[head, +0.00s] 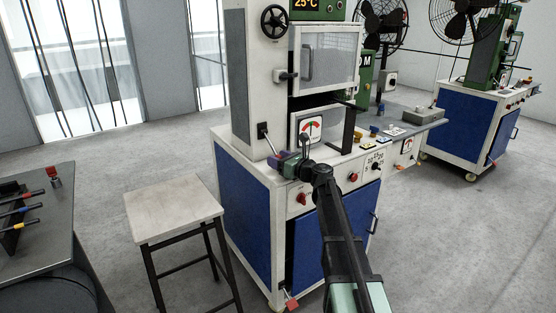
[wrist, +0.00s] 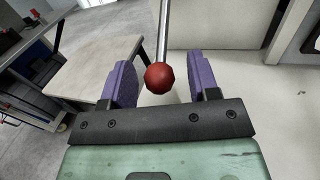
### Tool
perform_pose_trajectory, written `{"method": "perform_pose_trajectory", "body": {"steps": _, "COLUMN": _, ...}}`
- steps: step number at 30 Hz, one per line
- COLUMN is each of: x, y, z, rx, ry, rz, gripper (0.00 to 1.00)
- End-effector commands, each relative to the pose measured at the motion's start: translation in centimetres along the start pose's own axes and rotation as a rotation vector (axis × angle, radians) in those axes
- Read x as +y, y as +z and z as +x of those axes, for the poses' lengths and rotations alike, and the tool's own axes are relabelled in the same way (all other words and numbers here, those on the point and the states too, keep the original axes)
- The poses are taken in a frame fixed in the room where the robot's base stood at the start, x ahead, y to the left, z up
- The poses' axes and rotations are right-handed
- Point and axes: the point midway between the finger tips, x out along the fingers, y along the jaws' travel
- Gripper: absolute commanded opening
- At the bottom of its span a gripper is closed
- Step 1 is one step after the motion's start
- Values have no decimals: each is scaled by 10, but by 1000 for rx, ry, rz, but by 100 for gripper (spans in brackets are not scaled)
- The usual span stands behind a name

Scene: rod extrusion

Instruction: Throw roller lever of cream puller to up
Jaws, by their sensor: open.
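The cream puller (head: 240,75) is the tall cream machine on a cream and blue cabinet in the head view. Its roller lever (head: 268,141) is a thin metal rod at the lower left of the column, slanting down and right from its mount toward my gripper (head: 288,160). In the wrist view the lever ends in a red ball knob (wrist: 159,77), with the rod running up out of the picture. My gripper (wrist: 162,84) is open, its purple finger pads on either side of the knob with gaps. In the head view my gripper hides the knob.
A stool (head: 172,207) stands left of the cabinet, and a dark table (head: 40,245) with coloured levers is further left. A gauge (head: 311,127) and front panel knobs (head: 353,177) are close to my arm. Another machine (head: 482,110) stands at the right.

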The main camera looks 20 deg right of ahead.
Motion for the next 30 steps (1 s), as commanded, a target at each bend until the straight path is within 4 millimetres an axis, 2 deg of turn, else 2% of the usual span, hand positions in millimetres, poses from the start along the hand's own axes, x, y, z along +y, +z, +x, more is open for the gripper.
{"method": "perform_pose_trajectory", "body": {"steps": 8, "x": 0, "y": 0, "z": 4, "rx": 0, "ry": 0, "rz": 0, "gripper": 55}}
{"method": "perform_pose_trajectory", "body": {"steps": 19, "x": 0, "y": 0, "z": 4, "rx": 0, "ry": 0, "rz": -1, "gripper": 0}}
{"method": "perform_pose_trajectory", "body": {"steps": 26, "x": -1, "y": 2, "z": 2, "rx": 5, "ry": -2, "rz": 0, "gripper": 0}}
{"method": "perform_pose_trajectory", "body": {"steps": 30, "x": -10, "y": 7, "z": -7, "rx": 27, "ry": -17, "rz": 7, "gripper": 0}}
